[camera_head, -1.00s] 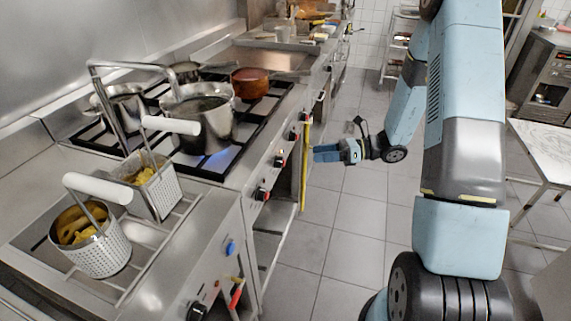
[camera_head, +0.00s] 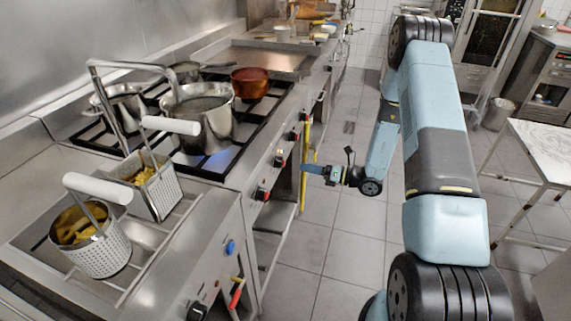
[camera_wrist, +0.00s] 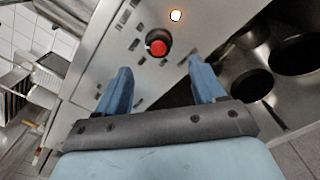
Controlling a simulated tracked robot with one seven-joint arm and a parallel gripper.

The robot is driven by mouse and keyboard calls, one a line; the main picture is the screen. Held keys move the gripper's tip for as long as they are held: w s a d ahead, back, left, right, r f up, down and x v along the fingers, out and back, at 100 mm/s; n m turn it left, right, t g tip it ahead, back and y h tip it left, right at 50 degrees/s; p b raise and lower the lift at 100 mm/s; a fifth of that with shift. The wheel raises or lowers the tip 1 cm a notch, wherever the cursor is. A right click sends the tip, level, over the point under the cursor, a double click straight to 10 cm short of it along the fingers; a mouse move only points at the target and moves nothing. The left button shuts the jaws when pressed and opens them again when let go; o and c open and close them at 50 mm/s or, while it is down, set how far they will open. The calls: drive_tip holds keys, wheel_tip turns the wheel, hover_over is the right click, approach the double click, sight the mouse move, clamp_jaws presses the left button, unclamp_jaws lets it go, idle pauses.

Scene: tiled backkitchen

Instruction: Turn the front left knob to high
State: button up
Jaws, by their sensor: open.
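The stove front (camera_head: 268,172) carries a row of black knobs with red faces. The nearest knob (camera_head: 262,195) is at the lower end of the row, with another knob (camera_head: 279,161) farther along. My gripper (camera_head: 306,168) points left at the panel, a little apart from it. In the wrist view my gripper (camera_wrist: 160,68) is open and empty, with its blue fingers spread. A red-faced knob (camera_wrist: 157,45) lies ahead, just beyond and between the fingertips. I cannot tell for sure which knob this is. A lit orange lamp (camera_wrist: 176,15) is beside it.
A steel pot (camera_head: 205,122) stands over a blue flame; a copper pot (camera_head: 250,83) sits behind. Fryer baskets (camera_head: 90,240) are at the near left. A yellow upright pipe (camera_head: 305,150) runs by the stove front. The tiled floor (camera_head: 335,225) in the aisle is clear.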

sight(284, 163)
drive_tip(key=x, duration=0.8)
drive_tip(key=shift+a, duration=0.25)
drive_tip(key=shift+w, duration=0.1)
drive_tip(key=c, duration=1.1)
drive_tip(key=shift+o, duration=0.2)
